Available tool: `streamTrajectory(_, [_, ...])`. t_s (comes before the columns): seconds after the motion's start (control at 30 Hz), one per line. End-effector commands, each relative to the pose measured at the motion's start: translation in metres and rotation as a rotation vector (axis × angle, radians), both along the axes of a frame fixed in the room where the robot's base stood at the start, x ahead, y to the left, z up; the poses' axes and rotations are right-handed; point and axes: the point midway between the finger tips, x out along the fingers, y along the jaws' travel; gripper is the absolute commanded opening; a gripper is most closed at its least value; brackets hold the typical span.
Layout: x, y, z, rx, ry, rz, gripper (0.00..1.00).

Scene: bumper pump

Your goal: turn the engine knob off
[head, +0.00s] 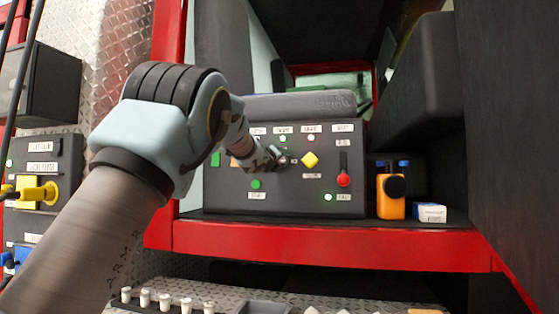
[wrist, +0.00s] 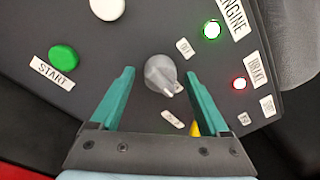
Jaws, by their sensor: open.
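The engine knob (wrist: 159,72) is a grey round dial on the dark control panel (head: 310,198). Its pale pointer tip is turned toward the lower right in the wrist view. Small labels sit at its upper right and below it, too small to read surely. A lit green lamp (wrist: 212,29) is by the ENGINE label (wrist: 233,16). My gripper (wrist: 161,78) is open, with its green fingers on either side of the knob and visible gaps between. In the head view my gripper (head: 275,158) is in front of the panel and mostly hides the knob.
A red-handled lever (head: 343,180) is further right. An orange device (head: 390,196) and a small box (head: 430,212) stand right of the panel.

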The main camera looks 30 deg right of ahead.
Motion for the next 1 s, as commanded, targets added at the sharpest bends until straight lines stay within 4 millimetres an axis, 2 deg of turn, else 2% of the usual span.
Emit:
streamTrajectory(0.17, [0.0000, 0.0001, -0.0002, 0.000, 0.000, 0.000, 0.79])
streamTrajectory(0.87, [0.0001, 0.0005, -0.0004, 0.001, 0.000, 0.001, 0.01])
streamTrajectory(1.0, [0.0002, 0.0006, -0.0006, 0.000, 0.001, 0.001, 0.00])
